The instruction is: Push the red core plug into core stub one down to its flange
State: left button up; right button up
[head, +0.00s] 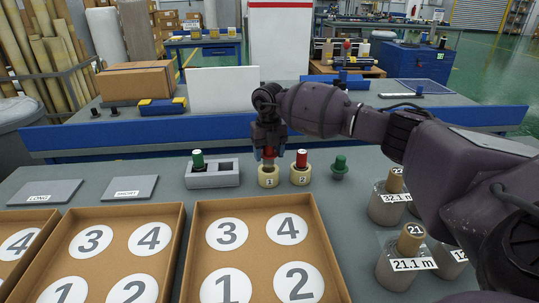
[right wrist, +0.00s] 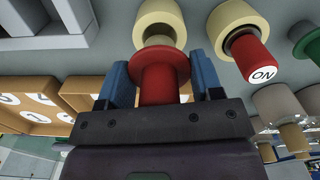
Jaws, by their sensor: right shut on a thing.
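My right gripper (head: 268,150) is shut on the red core plug (head: 269,153), directly above core stub one (head: 268,182), a cream ring marked 1. In the right wrist view the blue fingers of the gripper (right wrist: 162,88) flank the red plug (right wrist: 160,68) below its wide flange. The flange overlaps the near edge of the cream stub (right wrist: 158,18), and part of the bore shows beyond it. I cannot tell how far the plug's end is inside. Core stub two (head: 300,179), marked 2, holds another red plug (head: 301,159). My left gripper is not in view.
A grey holder (head: 213,179) with a green plug (head: 198,160) stands left of the stubs. Another green plug (head: 340,164) stands to the right. Wrapped rolls (head: 388,210) stand at right. Numbered cardboard trays (head: 188,250) fill the front.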

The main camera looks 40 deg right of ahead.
jog(key=shift+r+p, duration=0.4)
jog(key=shift+r, duration=0.95)
